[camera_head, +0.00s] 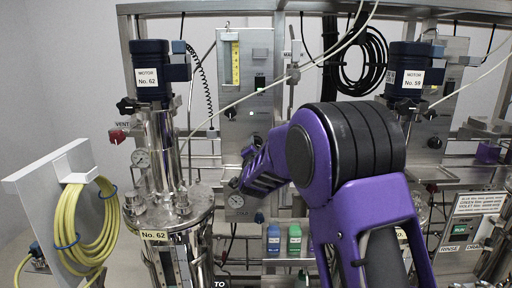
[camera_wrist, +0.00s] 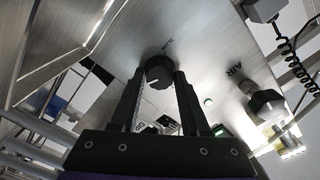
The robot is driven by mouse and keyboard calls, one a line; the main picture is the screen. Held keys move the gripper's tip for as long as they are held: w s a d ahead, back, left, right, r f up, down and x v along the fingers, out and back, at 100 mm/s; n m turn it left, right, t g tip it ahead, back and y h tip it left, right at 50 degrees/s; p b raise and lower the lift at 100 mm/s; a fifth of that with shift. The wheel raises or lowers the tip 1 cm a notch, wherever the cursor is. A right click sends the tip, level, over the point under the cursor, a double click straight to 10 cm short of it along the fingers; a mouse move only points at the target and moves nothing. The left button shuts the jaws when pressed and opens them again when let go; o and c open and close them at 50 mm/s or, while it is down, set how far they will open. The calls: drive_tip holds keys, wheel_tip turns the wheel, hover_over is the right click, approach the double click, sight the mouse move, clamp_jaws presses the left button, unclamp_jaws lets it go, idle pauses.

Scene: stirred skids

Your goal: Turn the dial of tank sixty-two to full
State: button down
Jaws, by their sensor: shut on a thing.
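Tank sixty-two (camera_head: 160,150) is a steel vessel with a blue motor marked No. 62 (camera_head: 152,80) on top and a No. 62 plate on its rim. Right of it stands a steel control panel (camera_head: 262,100). In the wrist view, a round dark dial (camera_wrist: 159,70) with a light pointer mark sits on the panel, with the word SLOW printed by its edge. My gripper (camera_wrist: 160,78) has its two fingers closed on the sides of this dial. In the head view my purple arm reaches the lower panel, and the dial is hard to make out there.
A dark AIR valve knob (camera_wrist: 266,102) is on the panel beside my gripper. A yellow hose (camera_head: 85,230) hangs at the left. Motor No. 59 (camera_head: 413,78) stands at right.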

drive_tip(key=shift+m, duration=0.8)
drive_tip(key=shift+c, duration=1.9)
unclamp_jaws()
drive_tip(key=shift+s, duration=0.1)
drive_tip(key=s, duration=1.7)
drive_tip(key=shift+s, duration=0.1)
